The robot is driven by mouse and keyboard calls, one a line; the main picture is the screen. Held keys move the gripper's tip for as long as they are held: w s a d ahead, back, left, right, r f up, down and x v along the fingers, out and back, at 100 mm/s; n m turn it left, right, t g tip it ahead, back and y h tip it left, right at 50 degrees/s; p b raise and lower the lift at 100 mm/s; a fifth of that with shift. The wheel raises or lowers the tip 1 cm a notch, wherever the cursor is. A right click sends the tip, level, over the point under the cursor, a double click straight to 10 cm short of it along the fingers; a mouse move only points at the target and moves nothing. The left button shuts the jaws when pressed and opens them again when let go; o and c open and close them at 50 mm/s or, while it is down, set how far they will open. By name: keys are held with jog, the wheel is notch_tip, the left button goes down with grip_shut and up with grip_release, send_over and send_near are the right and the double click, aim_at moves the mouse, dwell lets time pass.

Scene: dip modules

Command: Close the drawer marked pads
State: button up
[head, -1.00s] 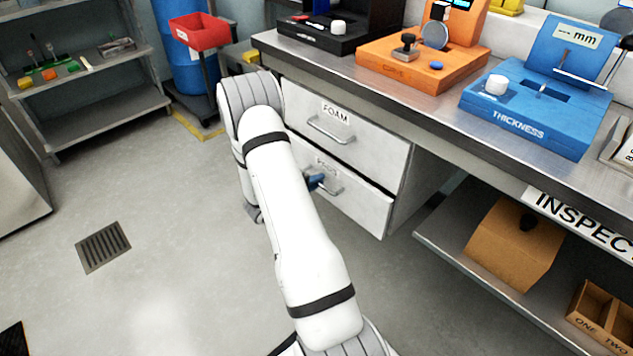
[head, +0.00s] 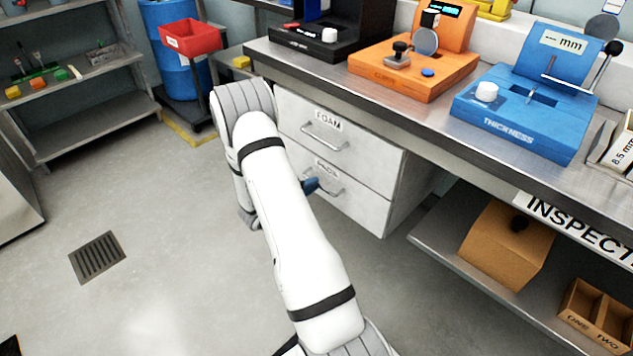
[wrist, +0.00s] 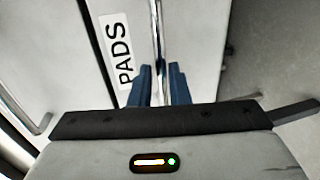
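The drawer marked PADS (head: 355,208) is the lower of two white drawers under the bench in the head view. Its front looks about level with the FOAM drawer above, though a small gap cannot be ruled out. In the wrist view its PADS label (wrist: 117,50) is left of the metal handle (wrist: 158,40). My gripper (wrist: 160,82) has its blue fingers on either side of this handle, close against it, and looks shut on it. In the head view my gripper (head: 311,186) is at the handle, partly hidden by my arm.
The FOAM drawer (head: 340,140) is above and looks closed. The bench top (head: 425,120) overhangs the drawers and holds orange and blue devices. A lower shelf (head: 445,240) with cardboard boxes is to the right. The floor (head: 180,250) at left is clear around a drain grate (head: 97,257).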

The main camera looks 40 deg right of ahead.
jog(key=shift+p+v, duration=0.4)
jog(key=shift+v, duration=1.9)
jog(key=shift+f, duration=0.1)
jog(key=w+a+r+m+t+y+p, duration=0.1)
jog(key=w+a+r+t+y+p, duration=0.25)
jog(key=r, duration=0.45)
jog(key=w+a+r+t+y+p, duration=0.2)
jog(key=w+a+r+y+p, duration=0.15)
jog(key=r, duration=0.35)
jog(key=s+a+r+t+y+p, duration=0.15)
jog(key=a+r+y+p, duration=0.4)
jog(key=a+r, duration=0.8)
jog(key=s+a+r+g+y+p, duration=0.2)
jog(key=s+r+p, duration=0.1)
jog(key=s+r, duration=0.4)
jog(key=s+a+r+g+y+p, duration=0.1)
jog(key=s+a+r+y+p, duration=0.15)
jog(key=s+r, duration=0.35)
jog(key=s+r+g+p, duration=0.2)
jog(key=s+r, duration=0.1)
jog(key=s, duration=0.4)
jog(key=s+d+r+g+h+p, duration=0.1)
jog(key=s+r+p, duration=0.1)
jog(key=s, duration=0.5)
jog(key=shift+s+d+r+m+g+h, duration=0.2)
jog(key=shift+s+r+m+g+h, duration=0.1)
jog(key=shift+r+m+g, duration=0.15)
